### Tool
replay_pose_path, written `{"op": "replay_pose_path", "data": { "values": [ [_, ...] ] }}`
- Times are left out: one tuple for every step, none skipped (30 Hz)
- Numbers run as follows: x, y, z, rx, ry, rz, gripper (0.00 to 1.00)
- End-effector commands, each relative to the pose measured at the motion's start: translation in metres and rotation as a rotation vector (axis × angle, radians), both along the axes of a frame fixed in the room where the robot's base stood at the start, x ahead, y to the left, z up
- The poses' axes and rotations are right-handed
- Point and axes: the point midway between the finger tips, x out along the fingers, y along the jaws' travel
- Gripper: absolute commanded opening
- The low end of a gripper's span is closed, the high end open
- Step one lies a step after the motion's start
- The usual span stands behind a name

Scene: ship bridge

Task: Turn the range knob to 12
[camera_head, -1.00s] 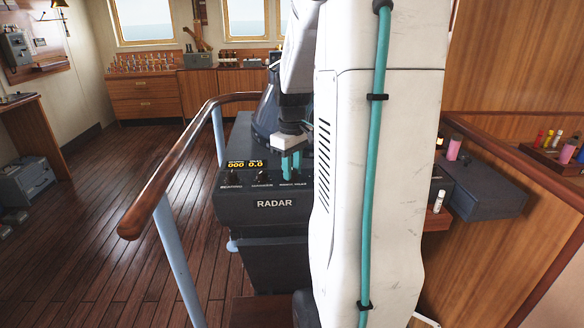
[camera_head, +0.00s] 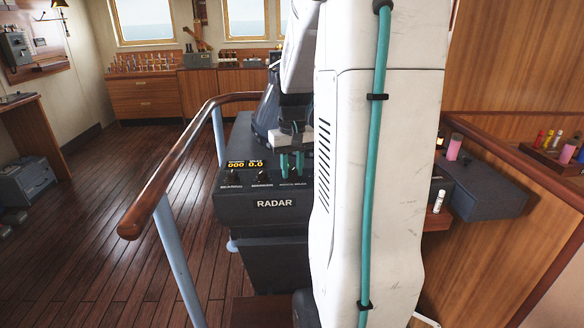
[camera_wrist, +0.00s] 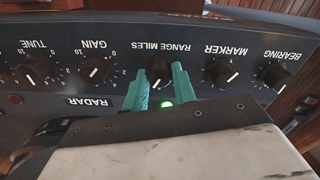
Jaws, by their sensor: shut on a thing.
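The range knob (camera_wrist: 159,69) is a black knob under the label "RANGE MILES", which appears upside down in the wrist view. My gripper (camera_wrist: 158,88) has its two teal fingers shut on this knob, one on each side. In the head view my gripper (camera_head: 291,163) is at the right part of the radar panel (camera_head: 230,206), and its fingers hide the knob there. The scale around the knob is mostly covered, so I cannot read its setting. A green light (camera_wrist: 166,104) glows between the fingers.
The marker knob (camera_wrist: 221,72) and the gain knob (camera_wrist: 98,68) stand close on either side, with the bearing knob (camera_wrist: 274,75) and tune knob (camera_wrist: 38,66) farther out. The amber display (camera_head: 245,165) reads "000" and "0.0". A wooden handrail (camera_head: 165,180) runs left of the radar.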

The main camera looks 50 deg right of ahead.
Motion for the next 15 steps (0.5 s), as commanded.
{"op": "replay_pose_path", "data": {
  "values": [
    [0.0001,-0.0002,0.0004,-0.001,-0.001,-0.035,0.04],
    [0.0001,-0.0002,0.0004,-0.001,-0.001,-0.058,0.04],
    [0.0002,-0.0001,0.0004,-0.001,-0.001,-0.086,0.04],
    [0.0002,-0.0001,0.0004,-0.001,-0.001,-0.106,0.04],
    [0.0002,-0.0001,0.0004,-0.001,-0.001,-0.124,0.04],
    [0.0002,-0.0001,0.0004,-0.001,-0.001,-0.149,0.04],
    [0.0002,-0.0001,0.0004,-0.001,-0.001,-0.165,0.04],
    [0.0002,-0.0002,0.0005,-0.001,-0.001,-0.181,0.04],
    [0.0002,-0.0002,0.0005,-0.001,-0.001,-0.200,0.04],
    [0.0002,-0.0002,0.0005,-0.001,-0.001,-0.212,0.04],
    [0.0002,-0.0002,0.0005,-0.001,-0.001,-0.224,0.04],
    [0.0002,-0.0002,0.0005,-0.001,-0.001,-0.239,0.04],
    [0.0002,-0.0002,0.0005,-0.001,-0.001,-0.247,0.04],
    [0.0002,-0.0002,0.0005,-0.001,-0.001,-0.256,0.04],
    [0.0002,-0.0002,0.0005,-0.001,-0.001,-0.266,0.04]
  ]
}}
